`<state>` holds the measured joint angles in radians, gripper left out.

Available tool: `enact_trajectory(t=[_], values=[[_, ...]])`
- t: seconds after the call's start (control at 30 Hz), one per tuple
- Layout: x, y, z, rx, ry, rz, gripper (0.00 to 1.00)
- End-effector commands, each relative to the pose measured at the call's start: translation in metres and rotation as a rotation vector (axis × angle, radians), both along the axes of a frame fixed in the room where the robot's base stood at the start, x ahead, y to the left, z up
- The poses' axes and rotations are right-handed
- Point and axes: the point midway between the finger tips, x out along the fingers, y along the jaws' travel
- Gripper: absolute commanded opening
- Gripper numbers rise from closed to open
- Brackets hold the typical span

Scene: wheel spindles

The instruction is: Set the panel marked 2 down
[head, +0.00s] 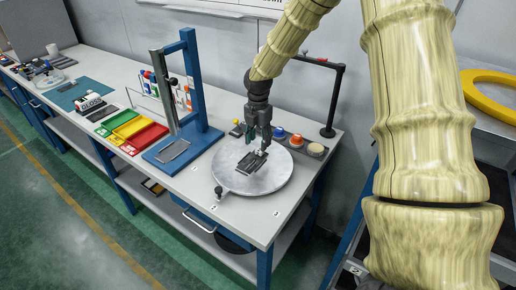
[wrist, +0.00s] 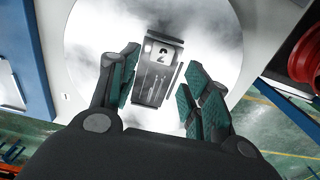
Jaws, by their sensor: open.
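The panel marked 2 (wrist: 157,77) is a dark grey plate with a white "2" label at its top. In the wrist view it lies between my gripper's spread fingers, with a gap on each side. In the head view the panel (head: 250,164) is on or just over the round grey turntable (head: 231,178); I cannot tell if it touches. My gripper (wrist: 164,88) is open, with green pads on its fingers. In the head view my gripper (head: 258,148) is above the turntable, right by the panel.
A blue stand (head: 190,85) with another grey panel (head: 173,150) on its base is left of the turntable. Green, yellow and red trays (head: 128,127) are further left. Small coloured pots (head: 297,141) and a black post (head: 334,100) stand behind the turntable. The bench front is clear.

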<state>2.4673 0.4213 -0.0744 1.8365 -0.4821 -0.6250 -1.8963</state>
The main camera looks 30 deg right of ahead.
Motion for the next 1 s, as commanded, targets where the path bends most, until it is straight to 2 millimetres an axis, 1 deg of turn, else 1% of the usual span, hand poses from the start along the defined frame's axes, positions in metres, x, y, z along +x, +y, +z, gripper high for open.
enact_trajectory(t=[0.3,0.5,0.7,1.0], values=[[0.0,0.0,0.045,0.0,-0.003,0.0,0.48],[0.0,0.0,0.066,0.0,0.0,0.0,0.48],[0.0,0.0,0.074,0.0,0.0,0.0,0.48],[0.0,0.0,0.074,0.0,0.001,0.0,0.48]])
